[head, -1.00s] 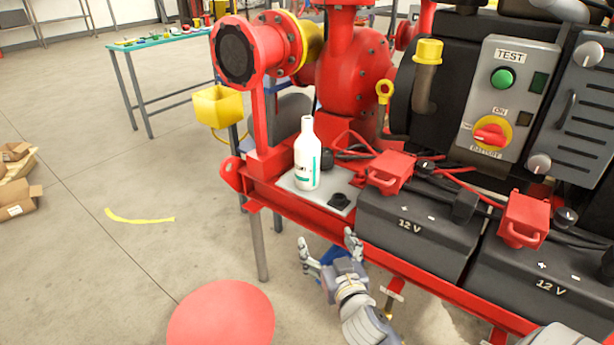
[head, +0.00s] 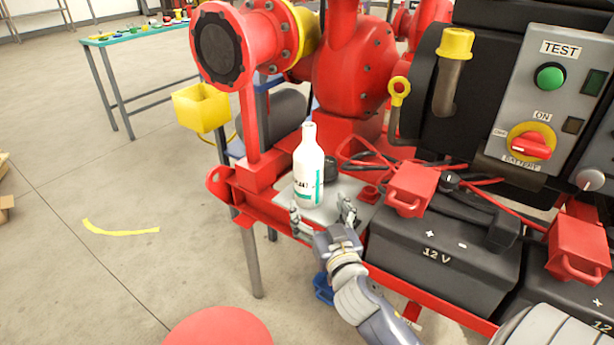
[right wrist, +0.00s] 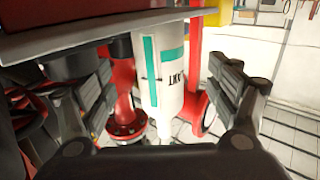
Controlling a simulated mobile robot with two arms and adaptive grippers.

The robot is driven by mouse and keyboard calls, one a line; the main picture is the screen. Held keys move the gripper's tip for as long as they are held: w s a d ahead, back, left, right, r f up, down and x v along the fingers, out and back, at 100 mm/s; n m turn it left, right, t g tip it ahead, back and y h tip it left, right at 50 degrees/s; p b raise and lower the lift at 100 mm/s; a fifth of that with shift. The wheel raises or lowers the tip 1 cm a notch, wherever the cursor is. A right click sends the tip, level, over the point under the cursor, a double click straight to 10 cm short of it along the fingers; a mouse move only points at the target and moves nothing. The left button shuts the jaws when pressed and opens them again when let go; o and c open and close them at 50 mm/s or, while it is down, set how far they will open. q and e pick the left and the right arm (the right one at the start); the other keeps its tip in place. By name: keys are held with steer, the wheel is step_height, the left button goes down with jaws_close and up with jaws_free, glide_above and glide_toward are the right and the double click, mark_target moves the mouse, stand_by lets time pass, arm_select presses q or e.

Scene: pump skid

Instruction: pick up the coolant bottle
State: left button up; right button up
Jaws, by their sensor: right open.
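The coolant bottle (head: 308,172) is white with a green-marked label and a narrow neck. It stands upright on a grey plate (head: 345,190) on the red skid frame. My right gripper (head: 322,213) is open at the front of the bottle, one finger towards each side of it. In the right wrist view the bottle (right wrist: 160,75) shows between the two spread fingers (right wrist: 165,95), with a gap on either side and no visible contact. That view shows the bottle upside down. My left gripper is not in view.
A small black cap-like part (head: 330,169) is close behind the bottle. Red pump flanges (head: 235,45) rise behind it. Black 12 V batteries (head: 440,250) with red terminal covers (head: 412,188) and cables stand at the right. Open floor (head: 130,270) lies to the left.

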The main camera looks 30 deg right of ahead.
mark_target(309, 184)
steer(key=x, duration=0.9)
steer(key=shift+r, duration=0.1)
steer(key=c, duration=1.3)
